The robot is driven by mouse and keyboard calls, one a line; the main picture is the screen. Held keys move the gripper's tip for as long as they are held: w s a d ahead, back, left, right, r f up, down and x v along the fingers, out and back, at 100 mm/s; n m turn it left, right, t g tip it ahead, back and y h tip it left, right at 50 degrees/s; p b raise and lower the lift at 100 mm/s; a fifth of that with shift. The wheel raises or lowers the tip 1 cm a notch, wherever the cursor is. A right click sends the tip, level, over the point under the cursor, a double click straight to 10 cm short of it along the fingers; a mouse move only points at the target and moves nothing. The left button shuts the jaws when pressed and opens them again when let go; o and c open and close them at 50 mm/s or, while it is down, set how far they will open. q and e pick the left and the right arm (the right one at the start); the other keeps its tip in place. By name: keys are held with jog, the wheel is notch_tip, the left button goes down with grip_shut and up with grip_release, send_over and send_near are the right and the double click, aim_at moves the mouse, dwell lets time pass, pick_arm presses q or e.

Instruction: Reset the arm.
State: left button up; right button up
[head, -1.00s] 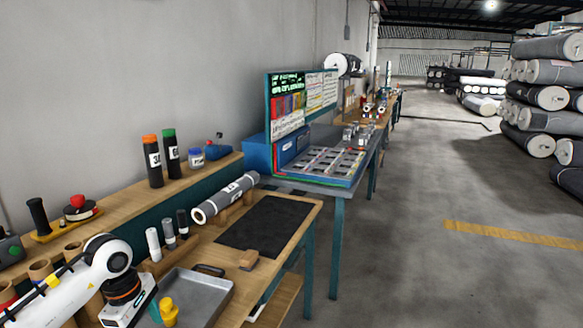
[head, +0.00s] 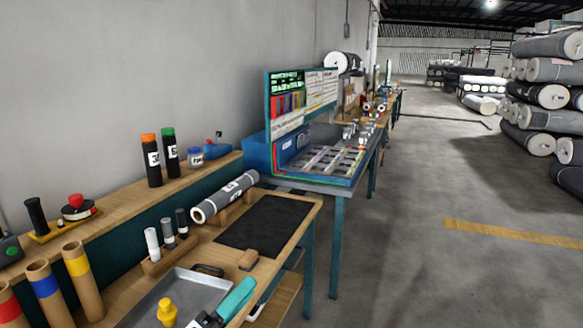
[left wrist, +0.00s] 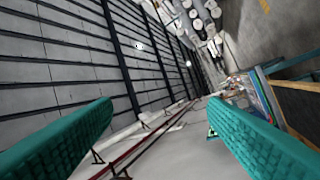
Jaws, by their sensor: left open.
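One teal finger shows clearly there; the rest is partly cut off by the frame edge. In the left wrist view, the two teal fingers of the gripper (left wrist: 160,112) stand wide apart with nothing between them. That view looks out tilted over the wall and the hall. My right gripper is not in view.
A yellow object (head: 167,311) stands in the tray. A grey roll (head: 225,197) rests behind. Cardboard tubes (head: 82,275) stand at left. The floor (head: 420,270) at right is clear.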

pick_arm(q)
jog(key=s+a+f+n+g+y, duration=0.1)
jog(key=s+a+f+n+y, duration=0.1)
jog(key=a+f+n+y, duration=0.7)
jog(key=s+a+f+n+y, duration=0.25)
jog(key=f+n+y, duration=0.35)
jog(key=n, duration=0.8)
jog(key=s+f+n+g, duration=0.4)
jog(key=s+f+g, duration=0.2)
jog(key=s, duration=0.4)
jog(key=s+f+n+g, duration=0.3)
jog(key=s+f+g, duration=0.3)
jog(key=s, duration=0.4)
notch_tip(320, 180, down, 27)
jog(key=s+g, duration=0.1)
jog(key=s, duration=0.1)
jog(key=s+a+f+g, duration=0.1)
jog(key=s+a+f, duration=0.2)
jog(key=s+f, duration=1.2)
jog(key=shift+s+a+g, duration=0.2)
jog(key=shift+s+g, duration=0.1)
jog(key=shift+s, duration=0.2)
